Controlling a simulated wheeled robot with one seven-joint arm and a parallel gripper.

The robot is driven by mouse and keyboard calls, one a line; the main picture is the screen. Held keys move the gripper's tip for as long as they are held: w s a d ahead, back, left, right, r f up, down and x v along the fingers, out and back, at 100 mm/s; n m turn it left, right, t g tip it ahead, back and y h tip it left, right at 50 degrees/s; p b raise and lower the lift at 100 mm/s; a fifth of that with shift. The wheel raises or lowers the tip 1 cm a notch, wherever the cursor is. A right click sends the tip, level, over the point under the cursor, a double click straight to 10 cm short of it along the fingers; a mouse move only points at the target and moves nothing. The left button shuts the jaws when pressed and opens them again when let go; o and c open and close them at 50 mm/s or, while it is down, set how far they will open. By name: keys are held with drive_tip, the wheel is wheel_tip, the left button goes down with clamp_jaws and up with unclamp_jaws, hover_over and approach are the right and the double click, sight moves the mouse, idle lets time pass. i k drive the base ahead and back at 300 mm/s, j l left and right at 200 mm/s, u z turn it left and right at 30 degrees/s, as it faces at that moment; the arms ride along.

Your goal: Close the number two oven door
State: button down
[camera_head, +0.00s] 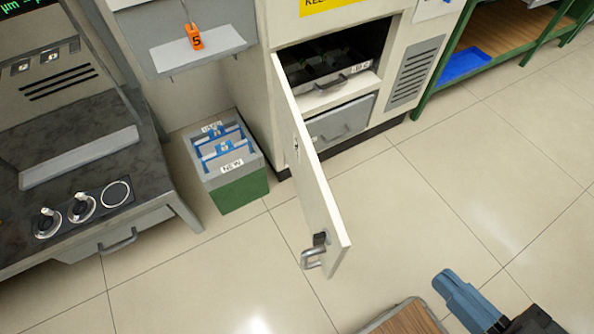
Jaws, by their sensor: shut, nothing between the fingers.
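The cream oven door (312,170) stands wide open, swung out from the left side of the oven cabinet (267,60) toward the camera. Its grey loop handle (313,257) is near the free end, on the left face. The opening shows a dark interior and a drawer with a handle (332,82) and a label too small to read. No number two shows on the door. My gripper (443,283) is at the lower right, its blue fingers shut and empty. It is to the right of the door's free end, apart from it.
A green and grey bin (240,188) marked NEW stands left of the door. A grey bench (75,150) fills the left side. A brown-topped piece (405,318) is at the bottom edge, left of my gripper. The tiled floor right of the door is clear.

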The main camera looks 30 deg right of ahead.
sight(321, 209)
drive_tip(key=i+j, duration=0.1)
drive_tip(key=j, duration=0.65)
drive_tip(key=i+j+z, duration=0.1)
drive_tip(key=j, duration=0.65)
drive_tip(key=i+j, duration=0.1)
drive_tip(key=j, duration=0.65)
